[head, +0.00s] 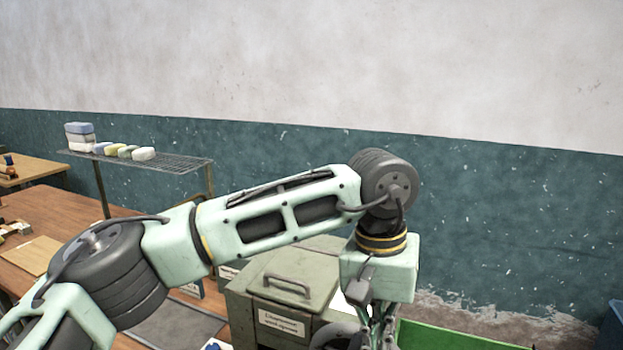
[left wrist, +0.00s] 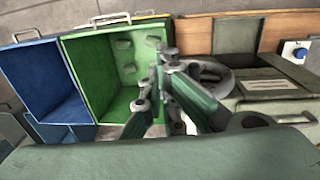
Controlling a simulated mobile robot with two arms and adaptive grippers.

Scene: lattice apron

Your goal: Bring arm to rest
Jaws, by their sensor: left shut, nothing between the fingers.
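My left arm (head: 285,215), pale green with dark joints, reaches across the head view from the lower left and bends down at its wrist. My left gripper (left wrist: 168,65) is shut and empty in the left wrist view, in front of the green bin (left wrist: 88,60) and beside the grey-green lidded box (left wrist: 275,110). In the head view the gripper is only partly seen at the bottom edge, and its fingertips are cut off. The lidded box also shows there (head: 275,285), behind and left of the wrist. My right gripper is in neither view.
A blue bin (left wrist: 35,75) stands left of the green bin. A wooden table (head: 60,205) and a wire shelf (head: 180,162) with several pale blocks are at the left in the head view. The wall (head: 500,220) is behind; the space above the arm is clear.

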